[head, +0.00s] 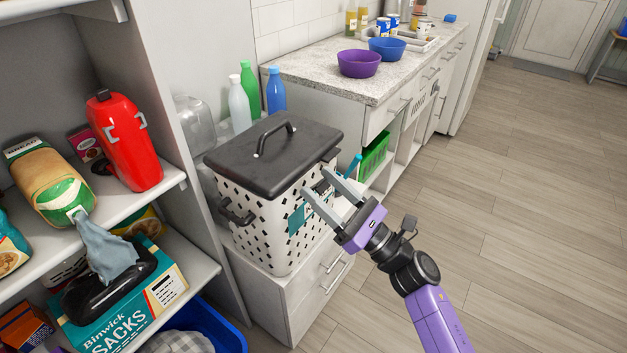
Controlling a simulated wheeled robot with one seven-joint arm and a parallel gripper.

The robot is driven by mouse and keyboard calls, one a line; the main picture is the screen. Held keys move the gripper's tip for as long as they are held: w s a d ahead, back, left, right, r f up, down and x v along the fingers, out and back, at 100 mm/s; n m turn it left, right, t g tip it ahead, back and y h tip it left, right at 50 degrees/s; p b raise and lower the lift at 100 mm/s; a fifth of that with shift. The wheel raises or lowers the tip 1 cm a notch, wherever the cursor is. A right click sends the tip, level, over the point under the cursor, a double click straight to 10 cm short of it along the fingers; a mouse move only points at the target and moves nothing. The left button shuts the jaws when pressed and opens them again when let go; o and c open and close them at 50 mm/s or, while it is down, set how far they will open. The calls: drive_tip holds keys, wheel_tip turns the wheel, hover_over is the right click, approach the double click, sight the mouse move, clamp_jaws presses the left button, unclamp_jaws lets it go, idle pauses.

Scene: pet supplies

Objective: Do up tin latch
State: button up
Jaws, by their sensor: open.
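A white bin (270,243) with diamond-shaped holes stands on a low white cabinet. Its dark lid (255,160) with a loop handle lies on top and looks closed. A black side handle (238,214) and a teal label show on the bin. My gripper (317,182) is open and empty, its two fingers pointing at the bin's right side below the lid rim. Touching or apart, I cannot tell. A latch there is not clear to see. A red container (128,142) with grey clip-like parts stands on the left shelf. I cannot tell which one is the tin.
Several bottles stand behind the bin, including a blue one (276,92). A purple bowl (359,63) and a blue bowl (387,49) are on the counter (315,75). The shelf unit is close on the left. The floor (510,190) at the right is clear.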

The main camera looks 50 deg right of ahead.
drive_tip(key=shift+b+v, duration=0.4)
drive_tip(key=shift+v, duration=1.85)
